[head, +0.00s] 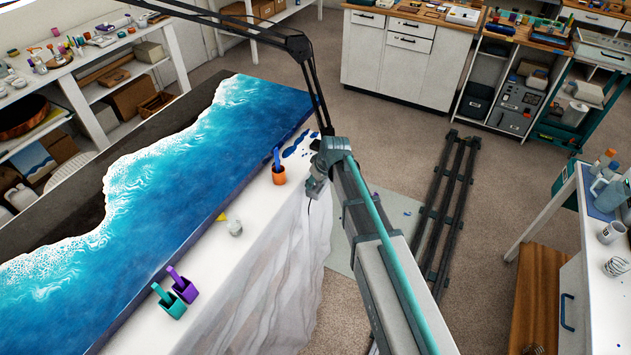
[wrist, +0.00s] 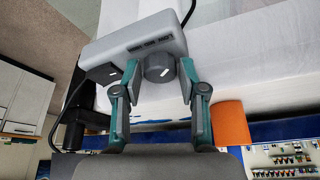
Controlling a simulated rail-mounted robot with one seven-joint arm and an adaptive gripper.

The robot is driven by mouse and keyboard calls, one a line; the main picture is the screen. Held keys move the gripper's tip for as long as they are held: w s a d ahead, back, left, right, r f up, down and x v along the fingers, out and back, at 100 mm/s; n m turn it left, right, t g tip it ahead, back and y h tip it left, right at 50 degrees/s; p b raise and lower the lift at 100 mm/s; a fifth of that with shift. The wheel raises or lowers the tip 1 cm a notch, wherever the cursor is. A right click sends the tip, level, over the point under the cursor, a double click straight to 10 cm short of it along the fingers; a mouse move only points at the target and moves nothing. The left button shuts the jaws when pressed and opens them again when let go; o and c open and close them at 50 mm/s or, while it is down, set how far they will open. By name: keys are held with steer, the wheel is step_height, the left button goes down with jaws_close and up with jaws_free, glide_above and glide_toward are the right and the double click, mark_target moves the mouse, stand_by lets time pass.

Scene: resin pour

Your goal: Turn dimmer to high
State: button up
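The dimmer is a light grey box (wrist: 145,38) with a dark cable, in the upper middle of the wrist view. Its round dark grey knob (wrist: 158,68) has a short white mark on its face. My gripper (wrist: 160,78) has its two teal-and-grey fingers on either side of the knob. A narrow gap seems to show between each fingertip and the knob, so the gripper looks open around it. In the head view my gripper (head: 319,168) is at the near edge of the white-draped table; I cannot make out the dimmer clearly there.
An orange cup (head: 279,175) with a blue stick stands close to my gripper; it also shows in the wrist view (wrist: 230,125). Teal (head: 172,306) and purple (head: 186,290) cups stand further left. Floor rails (head: 445,205) run at right.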

jaws_close()
steer(key=shift+m+b, duration=0.3)
steer(key=shift+b, duration=0.05)
steer(key=shift+s+a+f+m+t+h+b, duration=0.15)
steer(key=shift+m+t+h+b, duration=0.25)
steer(key=shift+m+b, duration=0.45)
steer(key=m+h+b, duration=0.1)
steer(key=m+b, duration=0.1)
steer(key=m, duration=0.1)
steer(key=shift+a+m, duration=0.1)
steer(key=shift+m, duration=0.25)
steer(key=m+h+b, duration=0.1)
steer(key=m, duration=0.2)
steer(key=shift+a+h+b, duration=0.15)
steer(key=shift+h+b, duration=0.25)
steer(key=shift+m+h+b, duration=0.5)
steer(key=shift+m+b, duration=0.1)
steer(key=shift+m, duration=0.9)
